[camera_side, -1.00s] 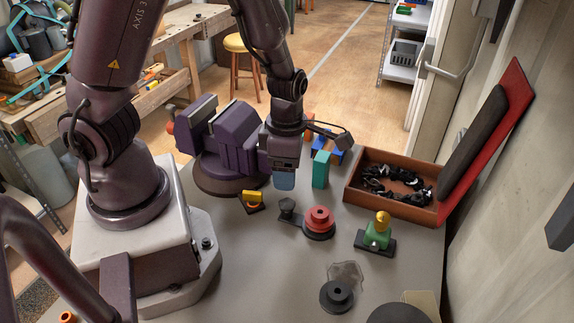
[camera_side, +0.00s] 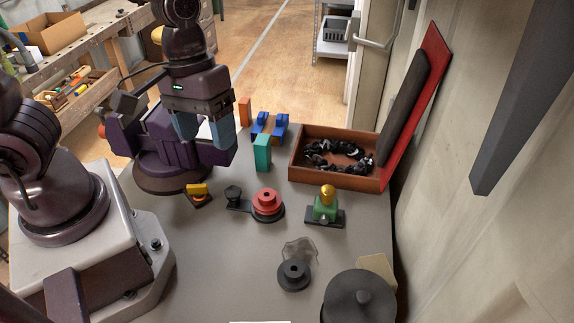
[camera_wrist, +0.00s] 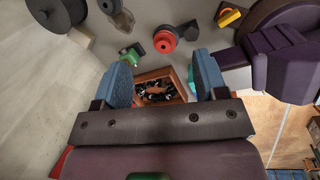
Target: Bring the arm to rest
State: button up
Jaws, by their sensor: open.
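My gripper (camera_side: 204,128) is open and empty, with two blue-grey fingertips spread apart. In the side view it is raised in front of the purple vise (camera_side: 165,150), at the back left of the table. In the wrist view my gripper (camera_wrist: 162,82) shows both fingers apart with nothing between them close by. The open wooden box (camera_wrist: 178,76) with dark pieces inside shows farther off between the fingers.
The box (camera_side: 300,172) has its red lid up at the back right.

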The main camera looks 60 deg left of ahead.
jog(key=s+a+r+m+t+y, duration=0.1)
jog(key=a+r+m+t, duration=0.1)
jog(key=r, duration=0.4)
jog(key=s+a+r+m+t+y, duration=0.1)
jog(key=s+r+m+t, duration=0.1)
jog(key=r, duration=0.4)
jog(key=shift+a+m+t, duration=0.4)
jog(key=shift+m+t, duration=0.2)
jog(key=shift+t, duration=0.3)
